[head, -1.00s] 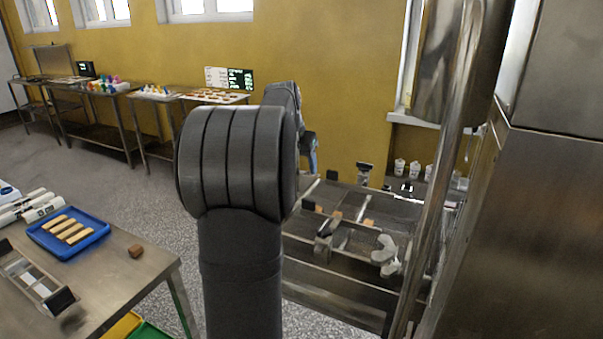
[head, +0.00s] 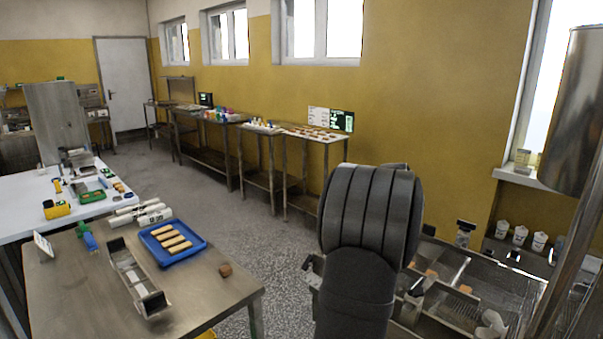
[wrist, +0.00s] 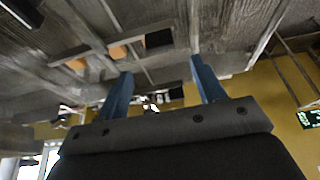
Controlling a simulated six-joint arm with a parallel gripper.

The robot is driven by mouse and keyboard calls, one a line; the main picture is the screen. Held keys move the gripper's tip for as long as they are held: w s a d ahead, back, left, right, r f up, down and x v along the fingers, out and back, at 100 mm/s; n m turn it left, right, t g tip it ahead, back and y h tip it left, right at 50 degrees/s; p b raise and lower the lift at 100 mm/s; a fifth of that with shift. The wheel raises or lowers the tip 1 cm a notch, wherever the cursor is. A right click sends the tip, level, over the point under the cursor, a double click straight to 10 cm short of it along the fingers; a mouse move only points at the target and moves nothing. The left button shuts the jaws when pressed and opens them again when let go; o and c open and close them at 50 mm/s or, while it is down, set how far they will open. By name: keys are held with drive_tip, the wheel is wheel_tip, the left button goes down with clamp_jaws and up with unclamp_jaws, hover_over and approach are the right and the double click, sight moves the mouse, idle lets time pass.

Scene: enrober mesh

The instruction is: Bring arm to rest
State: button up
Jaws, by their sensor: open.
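My arm (head: 370,215) stands dark grey and raised in the lower right of the head view, in front of the enrober's mesh bed (head: 465,265). My gripper (wrist: 160,88) shows in the wrist view as two blue fingers, spread apart with nothing between them. In the head view my gripper is hidden behind the arm. The wrist view also shows the mesh (wrist: 170,60) beyond the fingertips, with orange-brown pieces (wrist: 118,52) on it. I cannot tell how far the fingers are from the mesh.
A steel table (head: 200,300) at the lower left holds a blue tray (head: 152,234) of several bars, a brown block (head: 225,269) and a metal trough (head: 136,280). A steel cylinder (head: 574,110) stands at the right. Side tables (head: 310,133) line the yellow wall. Floor between is clear.

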drive_tip(key=x, duration=0.8)
drive_tip(key=shift+f, duration=0.2)
drive_tip(key=shift+s, duration=0.1)
drive_tip(key=shift+r, duration=0.1)
